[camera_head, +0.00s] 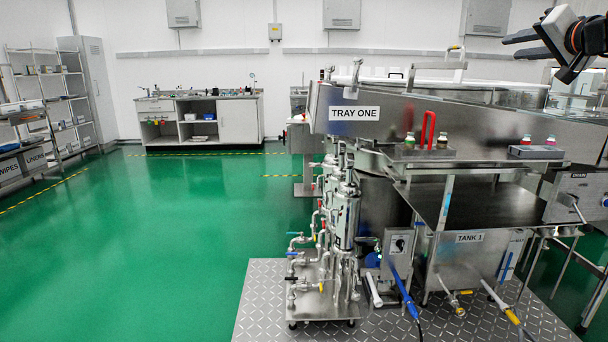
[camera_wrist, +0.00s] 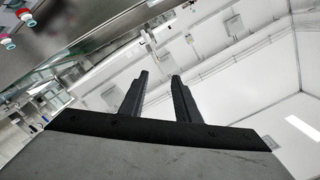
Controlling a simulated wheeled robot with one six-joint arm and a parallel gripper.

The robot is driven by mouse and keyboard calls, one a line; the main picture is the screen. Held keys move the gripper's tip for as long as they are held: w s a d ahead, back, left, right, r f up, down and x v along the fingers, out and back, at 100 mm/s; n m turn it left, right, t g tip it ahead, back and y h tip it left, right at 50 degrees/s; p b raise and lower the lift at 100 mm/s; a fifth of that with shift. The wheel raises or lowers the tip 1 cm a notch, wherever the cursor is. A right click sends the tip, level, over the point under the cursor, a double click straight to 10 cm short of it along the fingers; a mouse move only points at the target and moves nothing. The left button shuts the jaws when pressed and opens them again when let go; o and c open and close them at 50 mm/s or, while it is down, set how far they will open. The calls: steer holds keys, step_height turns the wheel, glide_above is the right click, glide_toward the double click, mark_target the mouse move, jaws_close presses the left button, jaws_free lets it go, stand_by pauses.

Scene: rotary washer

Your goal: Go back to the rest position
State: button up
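My gripper (camera_head: 506,46) is raised at the upper right of the head view, above the steel washer (camera_head: 440,125) marked TRAY ONE. In the wrist view my gripper (camera_wrist: 160,76) shows two dark fingers apart, with nothing between them. It is open and empty and touches nothing that I can see. My wrist appears tilted, as the room looks slanted in the wrist view. Part of my arm is cut off by the right edge of the head view.
The washer fills the right side, with a red handle (camera_head: 428,130), valves and pipes (camera_head: 335,215) and a TANK 1 unit (camera_head: 469,238). A workbench (camera_head: 203,120) stands at the back and shelves (camera_head: 62,100) at the left. The green floor (camera_head: 150,240) at left is clear.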

steer(key=s+a+f+n+g+y, duration=0.1)
steer(key=s+a+f+n+g, duration=0.15)
steer(key=s+a+f, duration=0.65)
steer(key=s+a+f+n+g+y, duration=0.1)
steer(key=s+a+f+g, duration=0.25)
steer(key=a+f, duration=1)
steer(key=s+f+n+g+h, duration=0.1)
steer(key=s+f+n+g, duration=0.1)
steer(key=s+f, duration=0.9)
steer(key=s+f+n+g+h, duration=0.1)
steer(key=s+f+g, duration=0.3)
steer(key=s+f, duration=0.7)
step_height(320, 180, down, 9)
steer(key=shift+d+r+n+g+h, duration=0.2)
steer(key=shift+d+n+g+h, duration=0.15)
steer(key=shift+h, duration=0.25)
steer(key=shift+s, duration=0.1)
